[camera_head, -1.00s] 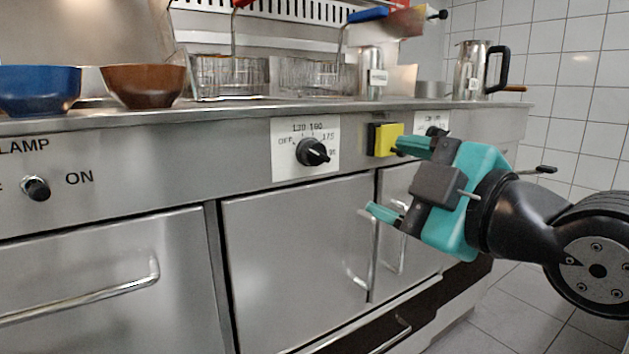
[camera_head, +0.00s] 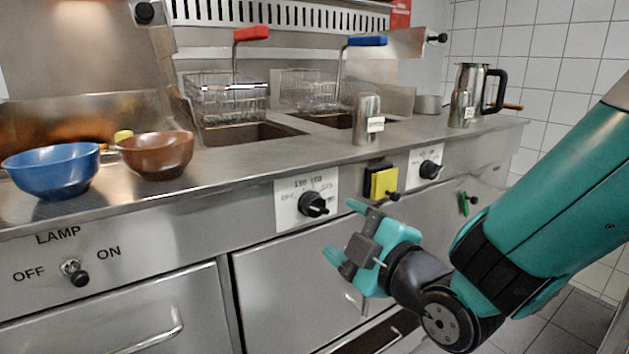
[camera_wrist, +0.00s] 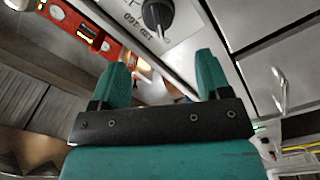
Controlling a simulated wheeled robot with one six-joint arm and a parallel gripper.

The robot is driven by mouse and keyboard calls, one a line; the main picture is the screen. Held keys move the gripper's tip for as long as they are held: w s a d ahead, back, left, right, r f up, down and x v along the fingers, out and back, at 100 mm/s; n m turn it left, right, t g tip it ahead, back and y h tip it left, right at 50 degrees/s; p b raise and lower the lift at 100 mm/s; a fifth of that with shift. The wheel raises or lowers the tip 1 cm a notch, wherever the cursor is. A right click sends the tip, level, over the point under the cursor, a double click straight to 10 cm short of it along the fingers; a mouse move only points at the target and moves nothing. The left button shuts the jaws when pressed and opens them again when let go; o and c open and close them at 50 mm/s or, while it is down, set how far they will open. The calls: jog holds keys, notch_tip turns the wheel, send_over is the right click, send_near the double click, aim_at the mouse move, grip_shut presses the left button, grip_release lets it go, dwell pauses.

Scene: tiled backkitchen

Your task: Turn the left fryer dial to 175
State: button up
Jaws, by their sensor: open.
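The left fryer dial (camera_head: 313,204) is a black knob on a white plate (camera_head: 288,215) on the steel front. Its marks run from OFF at the left over the top to the right side. Its pointer seems to point to the lower right, past the 175 mark; the exact reading is too small to tell. My gripper (camera_head: 342,231), teal with dark pads, is open and empty, just right of and below the dial, apart from it. In the wrist view the dial (camera_wrist: 157,14) shows at the top, beyond the open fingers (camera_wrist: 162,70).
A yellow switch (camera_head: 383,182) and a right dial (camera_head: 428,169) sit right of the left dial. A lamp switch (camera_head: 75,272) is at the left. Cabinet doors with bar handles lie below.

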aim_at(316, 209)
jog(key=p+x, duration=0.7)
jog(key=shift+w+a+r+p, duration=0.15)
jog(key=shift+w+r+p, duration=0.15)
jog(key=shift+w+a+f+p, duration=0.3)
jog(key=shift+w+a+p, duration=0.2)
jog(key=shift+w+p, duration=0.3)
jog(key=c, duration=0.9)
